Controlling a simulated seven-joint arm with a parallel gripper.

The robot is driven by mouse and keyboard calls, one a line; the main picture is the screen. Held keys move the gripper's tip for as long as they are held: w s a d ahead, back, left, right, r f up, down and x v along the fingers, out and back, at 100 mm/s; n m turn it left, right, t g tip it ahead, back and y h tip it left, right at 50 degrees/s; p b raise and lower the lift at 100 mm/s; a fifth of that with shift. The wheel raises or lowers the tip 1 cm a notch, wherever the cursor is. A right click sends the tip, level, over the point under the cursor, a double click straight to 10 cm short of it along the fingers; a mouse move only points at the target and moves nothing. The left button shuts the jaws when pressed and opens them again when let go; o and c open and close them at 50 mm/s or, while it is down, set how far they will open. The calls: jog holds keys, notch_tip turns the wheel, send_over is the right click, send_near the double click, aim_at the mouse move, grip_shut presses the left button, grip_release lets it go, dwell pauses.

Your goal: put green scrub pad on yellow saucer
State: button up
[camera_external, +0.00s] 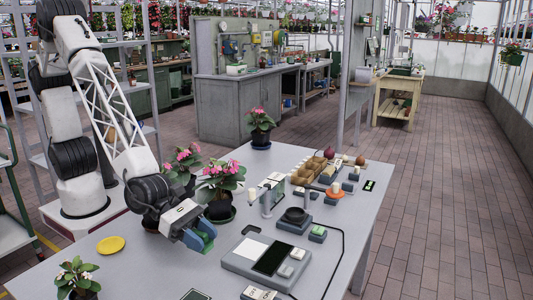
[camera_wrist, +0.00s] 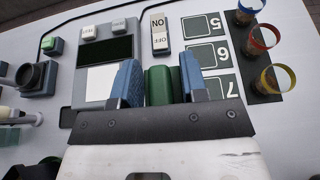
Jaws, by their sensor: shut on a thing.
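My gripper (camera_external: 198,238) is shut on the green scrub pad (camera_external: 205,228), above the table. In the wrist view the pad (camera_wrist: 158,86) sits between the two blue fingers of my gripper (camera_wrist: 160,85). The yellow saucer (camera_external: 110,245) lies flat on the table, left of my gripper in the external view, and its top looks empty. The saucer is not in the wrist view.
Potted pink flowers (camera_external: 222,178) stand close behind my gripper, and another potted plant (camera_external: 77,277) stands near the saucer. A grey device with a dark screen (camera_external: 270,258) lies to the right. The wrist view shows numbered cards (camera_wrist: 207,53) and coloured-rim cups (camera_wrist: 263,37).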

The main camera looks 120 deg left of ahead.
jog(key=s+d+r, duration=0.1)
jog(key=s+d, duration=0.2)
jog(key=s, duration=0.5)
jog(key=s+d, duration=0.2)
jog(key=s, duration=0.6)
send_over(113, 246)
notch_tip(113, 246, down, 2)
jog(key=shift+s, duration=0.15)
jog(key=shift+f, duration=0.15)
jog(key=shift+f, duration=2.15)
jog(key=shift+f, duration=0.1)
jog(key=shift+f, duration=1.65)
jog(key=shift+f, duration=0.15)
